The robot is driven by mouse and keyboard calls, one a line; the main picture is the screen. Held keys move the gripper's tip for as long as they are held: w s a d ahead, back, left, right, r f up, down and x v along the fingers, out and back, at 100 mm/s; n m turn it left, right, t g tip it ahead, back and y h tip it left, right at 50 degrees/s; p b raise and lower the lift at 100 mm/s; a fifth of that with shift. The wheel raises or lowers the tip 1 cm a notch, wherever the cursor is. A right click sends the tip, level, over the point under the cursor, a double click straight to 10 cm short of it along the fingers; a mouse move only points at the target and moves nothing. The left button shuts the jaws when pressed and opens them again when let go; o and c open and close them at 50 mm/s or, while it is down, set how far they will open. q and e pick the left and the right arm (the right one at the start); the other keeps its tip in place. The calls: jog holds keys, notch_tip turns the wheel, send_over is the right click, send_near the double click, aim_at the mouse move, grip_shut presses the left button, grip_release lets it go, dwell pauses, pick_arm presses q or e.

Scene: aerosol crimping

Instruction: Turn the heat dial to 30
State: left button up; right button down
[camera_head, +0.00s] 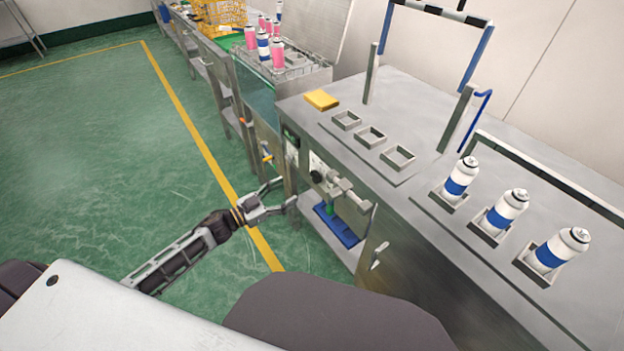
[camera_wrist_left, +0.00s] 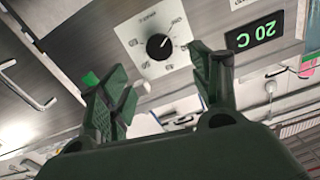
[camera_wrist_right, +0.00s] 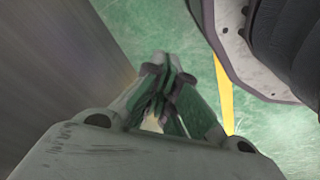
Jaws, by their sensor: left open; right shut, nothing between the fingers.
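The heat dial is a black round knob (camera_wrist_left: 159,47) on a white plate with printed marks, seen in the left wrist view. It also shows small and dark in the head view (camera_head: 317,176) on the front of the steel bench. A black display (camera_wrist_left: 254,35) beside it reads "20 C" in green. My left gripper (camera_wrist_left: 168,75) is open, with its fingers pointing at the panel and the dial between and beyond them. In the head view my left gripper (camera_head: 283,193) is in front of the bench, apart from the dial. My right gripper (camera_wrist_right: 163,72) is shut and empty above the green floor.
The steel bench (camera_head: 420,115) carries white and blue cans (camera_head: 505,210) in square holders, empty holders (camera_head: 370,136) and a yellow block (camera_head: 321,100). Pipes and a handle (camera_head: 378,256) stick out of its front. Green floor (camera_head: 110,130) is clear on the left.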

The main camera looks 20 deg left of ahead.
aim_at(314, 178)
pick_arm(q)
jog(key=x, duration=0.7)
jog(key=shift+b, duration=0.4)
jog(key=shift+x, duration=1.35)
jog(key=shift+b+x, duration=0.3)
jog(key=shift+x, duration=0.45)
pick_arm(e)
jog(key=shift+w+a+r, duration=0.15)
jog(key=shift+a+r, duration=0.1)
jog(key=shift+r, duration=0.5)
jog(key=shift+w+a+r, duration=0.2)
jog(key=shift+r, duration=0.55)
jog(key=shift+w+a+r, duration=0.15)
jog(key=shift+a+r, duration=0.1)
jog(key=shift+r, duration=0.5)
pick_arm(q)
jog(key=shift+c, duration=0.3)
jog(key=c, duration=1)
pick_arm(e)
jog(key=shift+f, duration=0.1)
